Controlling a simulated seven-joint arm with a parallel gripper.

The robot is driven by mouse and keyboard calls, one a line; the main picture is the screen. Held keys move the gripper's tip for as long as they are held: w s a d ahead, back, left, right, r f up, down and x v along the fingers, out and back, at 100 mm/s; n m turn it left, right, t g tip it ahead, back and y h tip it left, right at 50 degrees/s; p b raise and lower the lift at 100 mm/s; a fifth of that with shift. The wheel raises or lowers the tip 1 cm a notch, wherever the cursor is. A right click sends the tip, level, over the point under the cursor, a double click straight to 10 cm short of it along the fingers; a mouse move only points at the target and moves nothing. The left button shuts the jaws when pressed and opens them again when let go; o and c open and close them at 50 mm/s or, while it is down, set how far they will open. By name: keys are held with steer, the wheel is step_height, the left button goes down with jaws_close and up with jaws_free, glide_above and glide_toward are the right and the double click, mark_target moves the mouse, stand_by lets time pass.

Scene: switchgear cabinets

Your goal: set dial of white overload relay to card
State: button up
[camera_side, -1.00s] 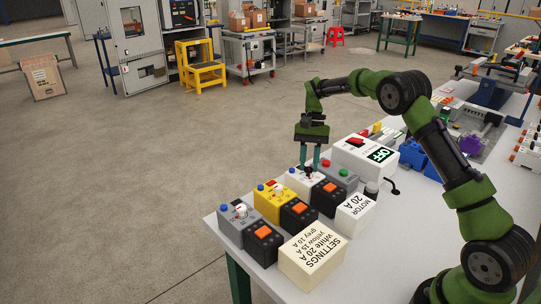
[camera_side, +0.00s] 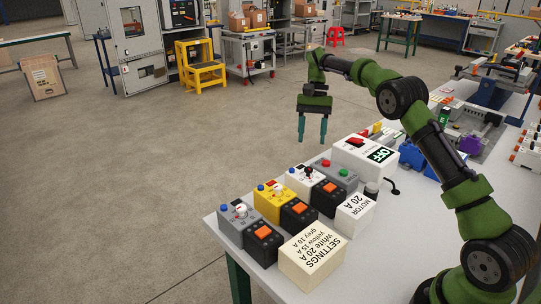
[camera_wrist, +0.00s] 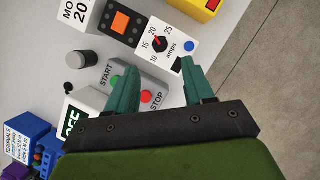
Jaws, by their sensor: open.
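The white overload relay (camera_side: 298,182) stands in the row on the table, with a dark dial knob (camera_side: 308,174) on top. In the wrist view the relay (camera_wrist: 178,45) shows a scale of 10, 15, 20, 25 amps around its black dial (camera_wrist: 160,44). The dial's pointer is too small to read surely. The settings card (camera_side: 316,256) reads white 20 A, yellow 15 A, grey 10 A. My gripper (camera_side: 312,140) is open and empty, above the relay and clear of the dial. Its fingers (camera_wrist: 148,66) also show in the wrist view.
Yellow (camera_side: 270,198) and grey (camera_side: 234,218) relays stand nearer the front left corner. A grey START/STOP box (camera_side: 338,174), a white OFF box (camera_side: 365,155) and a MOTOR 20 A block (camera_side: 355,212) stand close by. Floor lies open beyond the table's left edge.

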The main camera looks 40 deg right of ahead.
steer(key=shift+v, duration=2)
step_height(320, 180, down, 3)
steer(key=s+d+n+h, duration=0.1)
steer(key=s+d+h, duration=0.1)
steer(key=d, duration=0.1)
steer(key=s+a+r+n+t, duration=0.1)
steer(key=s+a+r+t, duration=0.1)
steer(key=s+a, duration=0.4)
steer(key=s+a+r+n+t, duration=0.2)
steer(key=s+a+r+t, duration=0.1)
steer(key=s+a, duration=0.4)
steer(key=s+a+r+n+t, duration=0.2)
steer(key=s+a+t, duration=0.3)
steer(key=s, duration=0.7)
steer(key=shift+a+r+y, duration=0.3)
steer(key=shift+a, duration=0.55)
